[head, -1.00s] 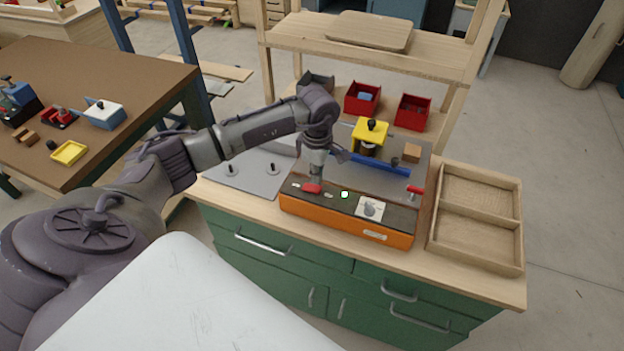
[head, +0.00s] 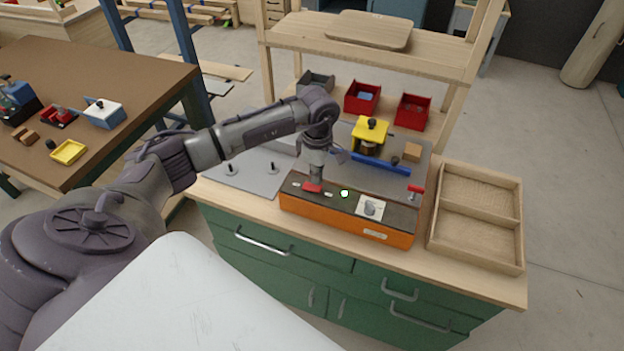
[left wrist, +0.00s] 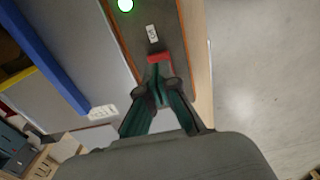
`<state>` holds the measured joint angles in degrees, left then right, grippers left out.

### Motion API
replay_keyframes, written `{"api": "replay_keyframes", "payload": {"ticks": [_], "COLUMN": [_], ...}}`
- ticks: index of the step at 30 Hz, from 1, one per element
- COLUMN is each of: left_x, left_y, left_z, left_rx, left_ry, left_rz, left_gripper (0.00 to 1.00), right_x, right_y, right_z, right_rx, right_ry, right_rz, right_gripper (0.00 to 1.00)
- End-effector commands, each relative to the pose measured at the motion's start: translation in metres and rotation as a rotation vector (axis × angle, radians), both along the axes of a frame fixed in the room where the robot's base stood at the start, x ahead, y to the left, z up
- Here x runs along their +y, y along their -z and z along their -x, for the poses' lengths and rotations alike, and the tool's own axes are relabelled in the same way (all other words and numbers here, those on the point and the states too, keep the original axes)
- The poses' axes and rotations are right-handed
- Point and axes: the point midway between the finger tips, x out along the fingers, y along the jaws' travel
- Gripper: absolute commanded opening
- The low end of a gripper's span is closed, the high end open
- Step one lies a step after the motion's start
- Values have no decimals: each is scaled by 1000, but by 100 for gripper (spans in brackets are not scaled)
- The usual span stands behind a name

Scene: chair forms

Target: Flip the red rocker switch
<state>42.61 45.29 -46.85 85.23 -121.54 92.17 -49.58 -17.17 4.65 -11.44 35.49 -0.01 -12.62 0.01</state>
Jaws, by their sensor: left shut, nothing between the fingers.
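The red rocker switch (head: 312,187) sits on the dark top of the orange control box (head: 325,211), near its left end. My left gripper (head: 316,179) is shut and empty, pointing down with its fingertips at the switch. In the left wrist view the red switch (left wrist: 158,57) shows just past the fingertips (left wrist: 157,68), which partly cover it. They look to be touching it. A round lamp (head: 344,194) on the box glows green, and it shows green in the left wrist view (left wrist: 125,5). My right gripper is not in view.
A dial on a white plate (head: 370,208) and a red-handled lever (head: 415,191) are on the box's right part. Behind stand a blue bar (head: 381,164) and a yellow-topped fixture (head: 370,131). An empty wooden tray (head: 476,216) lies at right.

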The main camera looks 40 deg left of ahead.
Motion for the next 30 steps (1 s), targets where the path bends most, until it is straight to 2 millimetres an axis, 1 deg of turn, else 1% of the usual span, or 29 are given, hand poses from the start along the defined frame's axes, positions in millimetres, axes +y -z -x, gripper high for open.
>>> {"api": "replay_keyframes", "payload": {"ticks": [30], "left_x": [0], "left_y": [16], "left_z": [0], "left_rx": [0], "left_ry": [0], "left_rz": [0], "left_gripper": [0], "right_x": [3], "right_y": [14], "right_z": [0], "right_rx": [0], "right_ry": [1], "right_rz": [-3], "right_gripper": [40]}}
